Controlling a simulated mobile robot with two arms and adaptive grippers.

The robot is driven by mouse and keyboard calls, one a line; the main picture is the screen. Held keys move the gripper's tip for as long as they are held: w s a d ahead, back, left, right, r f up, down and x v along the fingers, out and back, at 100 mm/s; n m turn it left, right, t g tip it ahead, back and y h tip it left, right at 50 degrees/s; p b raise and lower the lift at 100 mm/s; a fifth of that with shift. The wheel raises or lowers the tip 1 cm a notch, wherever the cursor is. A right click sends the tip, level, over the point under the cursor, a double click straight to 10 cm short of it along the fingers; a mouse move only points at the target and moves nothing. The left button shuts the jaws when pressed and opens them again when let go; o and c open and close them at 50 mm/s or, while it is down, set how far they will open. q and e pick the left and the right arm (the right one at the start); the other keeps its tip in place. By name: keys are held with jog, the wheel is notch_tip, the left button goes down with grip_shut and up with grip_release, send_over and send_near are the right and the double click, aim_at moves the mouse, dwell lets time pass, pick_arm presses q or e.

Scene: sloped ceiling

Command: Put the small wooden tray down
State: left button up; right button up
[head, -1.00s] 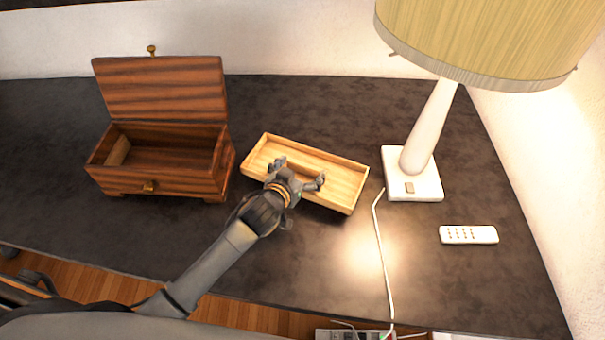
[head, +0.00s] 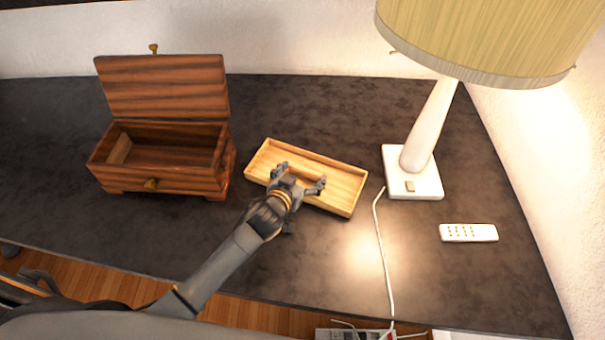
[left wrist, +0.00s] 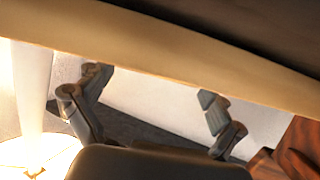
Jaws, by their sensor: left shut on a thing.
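The small wooden tray (head: 340,189) is pale, shallow and rectangular, and looks empty apart from my fingers. It is at mid-desk, between a dark wooden chest and a lamp. My left gripper (head: 300,177) reaches over its near long side and is shut on the tray. The fingers hide part of that side and the tray's floor. In the left wrist view the tray (left wrist: 180,75) crosses the top as a pale band, with my left fingers (left wrist: 150,88) below it. Whether its underside touches the desk I cannot tell. My right gripper is not in view.
The open wooden chest (head: 165,175) stands close to the tray's left. The lamp (head: 428,130) with its white base stands close to its right, its cord (head: 384,260) running down the desk. A white remote (head: 468,232) lies further right. The dark desk (head: 300,105) is clear behind the tray.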

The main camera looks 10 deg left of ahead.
pick_arm(q)
jog(key=o, duration=0.8)
jog(key=shift+s+f, duration=0.4)
jog(key=shift+f, duration=0.4)
jog(key=shift+o, duration=0.6)
jog(key=shift+f, duration=0.15)
jog(key=shift+d, duration=0.1)
jog(key=shift+w+r+p, duration=0.1)
jog(key=shift+r+p, duration=0.35)
jog(key=shift+r, duration=0.05)
jog(key=shift+s+g, duration=0.2)
jog(key=shift+g, duration=0.1)
jog(key=v, duration=1.1)
jog(key=shift+r+b, duration=0.35)
jog(key=shift+r, duration=0.15)
